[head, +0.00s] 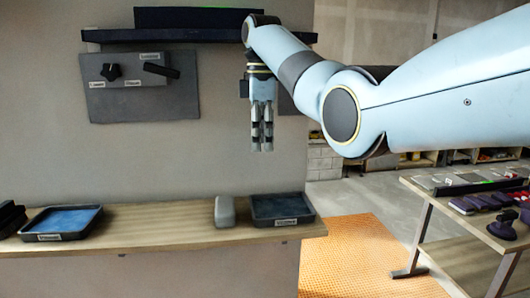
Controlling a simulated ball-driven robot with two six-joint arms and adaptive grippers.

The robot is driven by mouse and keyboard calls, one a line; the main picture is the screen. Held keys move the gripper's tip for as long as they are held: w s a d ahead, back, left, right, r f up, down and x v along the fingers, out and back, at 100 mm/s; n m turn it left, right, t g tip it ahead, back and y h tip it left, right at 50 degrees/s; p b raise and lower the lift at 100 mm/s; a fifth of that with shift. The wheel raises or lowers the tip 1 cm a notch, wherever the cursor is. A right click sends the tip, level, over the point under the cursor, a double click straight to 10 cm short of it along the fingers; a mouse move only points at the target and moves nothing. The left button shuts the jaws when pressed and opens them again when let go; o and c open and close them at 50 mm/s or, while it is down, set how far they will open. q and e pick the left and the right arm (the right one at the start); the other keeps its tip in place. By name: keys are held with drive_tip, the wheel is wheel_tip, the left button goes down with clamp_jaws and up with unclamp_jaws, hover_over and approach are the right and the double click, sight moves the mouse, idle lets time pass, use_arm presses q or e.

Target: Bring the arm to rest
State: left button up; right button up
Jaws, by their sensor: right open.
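My right arm (440,100) comes in from the right and reaches across the upper middle of the head view. Its gripper (262,147) hangs pointing down in front of the grey wall. It is open and nothing shows between its fingers. It is above the wooden shelf, clear of the trays there. My left gripper is not in view.
A wooden shelf (160,236) carries a tray with a blue inside (70,221), a grey block (225,211) and a dark tray (283,208). A dark panel with knobs (140,104) is on the wall. A workbench (445,245) stands right, beyond an orange floor mat (365,262).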

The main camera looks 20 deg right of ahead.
drive_tip(key=s+d+f+g+b, duration=0.1)
drive_tip(key=s+f+g+b, duration=0.1)
drive_tip(key=s+f, duration=1)
drive_tip(key=s+f+m+g+b, duration=0.1)
drive_tip(key=s+f+g+b, duration=0.3)
drive_tip(key=f, duration=1.4)
drive_tip(key=s+d+f+b, duration=0.1)
drive_tip(key=s+f, duration=0.9)
drive_tip(key=f, duration=0.5)
drive_tip(key=s+d+f+m+t+b, duration=0.1)
drive_tip(key=s+f+m+b, duration=0.15)
drive_tip(key=s+f, duration=0.95)
drive_tip(key=s+d+f+m+t+h+b, duration=0.1)
drive_tip(key=s+f+m+b, duration=0.15)
drive_tip(key=s+f, duration=1)
drive_tip(key=s+f+m+t+b, duration=0.15)
drive_tip(key=s+f+m, duration=0.35)
drive_tip(key=s, duration=1.2)
drive_tip(key=w+f+m+t, duration=0.2)
drive_tip(key=w+t, duration=0.1)
drive_tip(key=w, duration=0.3)
drive_tip(key=shift+w+d, duration=0.15)
